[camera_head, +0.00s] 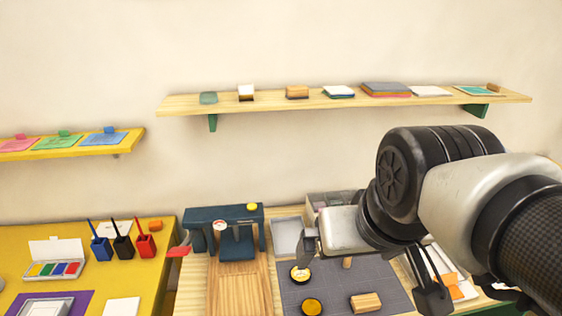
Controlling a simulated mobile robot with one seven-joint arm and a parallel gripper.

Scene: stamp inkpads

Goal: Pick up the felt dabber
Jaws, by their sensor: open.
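A grey mat (330,285) lies on the table at the lower middle. On it stands a small upright wooden peg (347,262), which may be the felt dabber; its lower end is too small to make out.
A dark press (236,228) with a gauge stands left of the mat, on a wooden board. A grey tray (287,236) sits behind the mat, and a box (330,198) is partly hidden by my arm. A yellow table (90,285) is at left; a shelf (350,102) runs above.

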